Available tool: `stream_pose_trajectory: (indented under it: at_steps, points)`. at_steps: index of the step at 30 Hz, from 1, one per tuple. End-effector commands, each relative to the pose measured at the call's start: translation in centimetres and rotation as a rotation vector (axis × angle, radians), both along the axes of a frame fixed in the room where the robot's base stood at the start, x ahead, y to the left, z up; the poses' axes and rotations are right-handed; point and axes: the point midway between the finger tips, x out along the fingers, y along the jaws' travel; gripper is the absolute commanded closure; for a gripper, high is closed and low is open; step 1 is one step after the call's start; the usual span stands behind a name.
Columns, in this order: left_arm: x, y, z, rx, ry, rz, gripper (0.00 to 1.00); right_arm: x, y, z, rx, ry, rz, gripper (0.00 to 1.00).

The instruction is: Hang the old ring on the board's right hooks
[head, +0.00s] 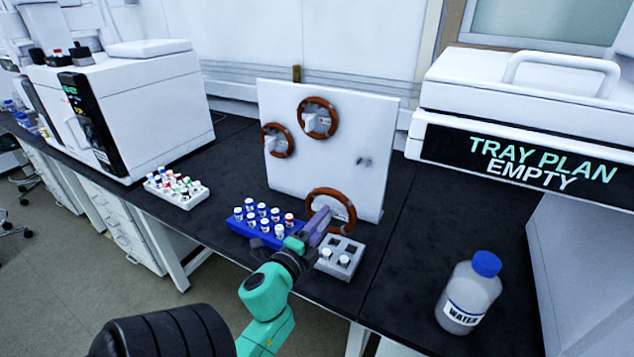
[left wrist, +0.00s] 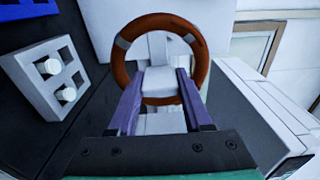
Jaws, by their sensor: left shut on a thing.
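My left gripper (head: 320,219) is shut on a brown ring (head: 330,191) and holds it in front of the lower right part of the white board (head: 310,167). In the left wrist view the ring (left wrist: 202,70) has grey bands and a pale block at its centre, between the fingers (left wrist: 161,82). The ring looks upright; whether it touches the board I cannot tell. A small grey hook piece (head: 365,161) on the board's right side is bare. Two similar rings hang on the board, one at the top (head: 334,118) and one at the left (head: 265,143). My right gripper is not in view.
A blue vial rack (head: 262,235) and a grey rack (head: 342,268) with few vials stand before the board. A white vial tray (head: 176,199) is left. A water bottle (head: 468,295) stands right. A white instrument (head: 470,98) rises at the right; bare black bench lies between.

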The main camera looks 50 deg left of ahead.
Motion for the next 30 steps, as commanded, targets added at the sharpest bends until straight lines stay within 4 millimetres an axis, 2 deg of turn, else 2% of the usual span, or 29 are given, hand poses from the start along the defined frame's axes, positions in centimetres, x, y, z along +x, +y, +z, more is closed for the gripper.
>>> stream_pose_trajectory:
  at_steps: [17, 30]
  points:
    - [5.5, 1.9, -0.1, 0.000, -0.001, -0.001, 1.00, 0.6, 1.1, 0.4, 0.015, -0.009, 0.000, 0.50]
    - [9.6, 3.3, -0.2, -0.001, -0.001, -0.002, 1.00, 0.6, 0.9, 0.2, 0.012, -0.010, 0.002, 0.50]
